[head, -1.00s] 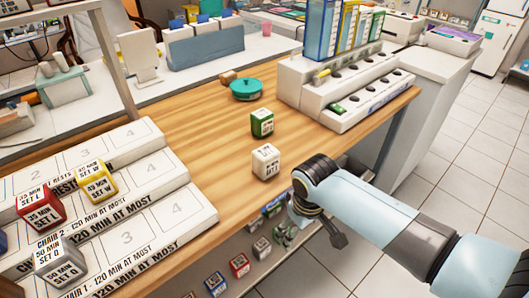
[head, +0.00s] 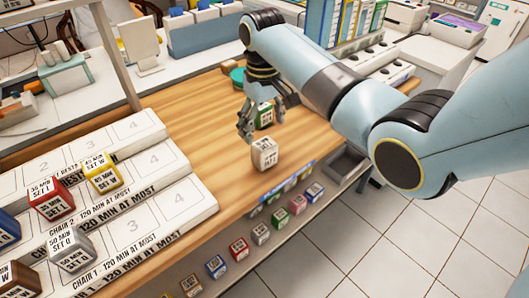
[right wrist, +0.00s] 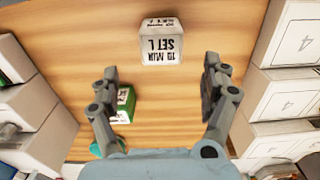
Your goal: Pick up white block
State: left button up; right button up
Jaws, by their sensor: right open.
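The white block (head: 265,153) stands on the wooden table near its front edge. In the right wrist view the white block (right wrist: 162,41) shows the print "10 MIN SET L" and lies ahead of the fingertips, between their lines. My right gripper (head: 260,126) is open, above the table just behind the white block. In the right wrist view my right gripper (right wrist: 160,80) has its fingers wide apart with nothing between the tips. A green block (head: 265,114) stands behind the white one, partly hidden by the gripper. My left gripper is not in view.
A stepped white rack (head: 182,199) with numbered spots stands at the left, holding a red block (head: 50,200), a yellow block (head: 103,172) and others. A shelf below the table edge holds several coloured blocks. A teal round object (head: 237,76) lies at the back. Bare table lies left of the white block.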

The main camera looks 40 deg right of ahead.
aim_at(265, 144)
jog(key=f, duration=0.7)
jog(key=shift+s+a, duration=0.1)
jog(key=shift+s, duration=0.3)
jog(key=shift+r, duration=0.1)
jog(key=c, duration=1.3)
